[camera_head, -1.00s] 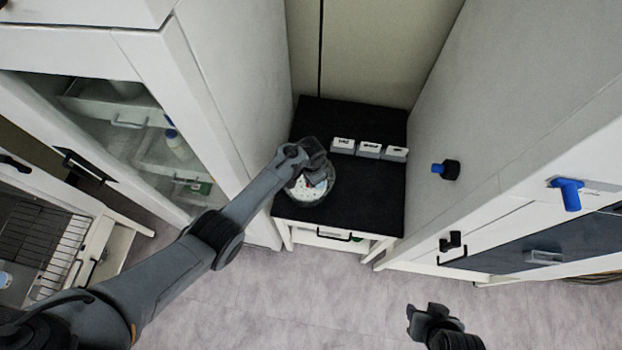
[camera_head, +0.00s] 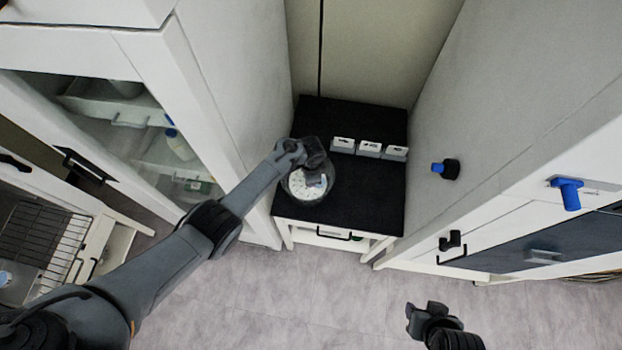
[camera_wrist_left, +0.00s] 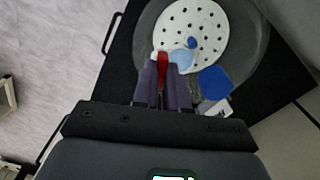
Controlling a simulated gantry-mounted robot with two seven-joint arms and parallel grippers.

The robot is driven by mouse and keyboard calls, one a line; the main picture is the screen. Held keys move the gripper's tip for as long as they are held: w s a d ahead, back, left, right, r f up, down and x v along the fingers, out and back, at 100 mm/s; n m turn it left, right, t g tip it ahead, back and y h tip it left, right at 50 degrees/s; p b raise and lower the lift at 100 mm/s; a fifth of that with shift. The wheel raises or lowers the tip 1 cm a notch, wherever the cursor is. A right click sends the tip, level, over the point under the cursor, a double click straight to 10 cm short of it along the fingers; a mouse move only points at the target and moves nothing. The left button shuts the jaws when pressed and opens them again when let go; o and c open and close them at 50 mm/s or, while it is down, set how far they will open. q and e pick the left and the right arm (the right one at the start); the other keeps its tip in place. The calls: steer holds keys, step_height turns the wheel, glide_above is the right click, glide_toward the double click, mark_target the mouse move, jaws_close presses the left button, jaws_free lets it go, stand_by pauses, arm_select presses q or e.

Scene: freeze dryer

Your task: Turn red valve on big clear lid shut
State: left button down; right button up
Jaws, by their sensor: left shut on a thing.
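The big clear lid (camera_head: 297,196) is on a round vessel on the black bench top, with a white perforated disc (camera_wrist_left: 205,25) showing through it. The red valve (camera_wrist_left: 162,62) is a narrow red handle in the left wrist view. My left gripper (camera_wrist_left: 163,75) has its two fingers shut on the red valve from both sides. In the head view my left gripper (camera_head: 313,158) is over the far side of the lid and hides the valve. My right gripper (camera_head: 422,312) hangs over the floor at the lower right, far from the lid; its jaws are too small to judge.
Several small white labelled boxes (camera_head: 369,149) stand on the black bench (camera_head: 365,195) right of the lid. White cabinets close in on both sides. The right one carries a blue-handled knob (camera_head: 446,168) and a blue lever (camera_head: 568,193). The bench's front right is clear.

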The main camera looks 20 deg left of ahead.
arm_select(q)
steer(key=c, duration=1.2)
jaws_free()
steer(key=shift+o, duration=0.2)
steer(key=shift+r, duration=0.55)
step_height(320, 180, up, 10)
steer(key=p, duration=0.2)
steer(key=shift+f, duration=0.15)
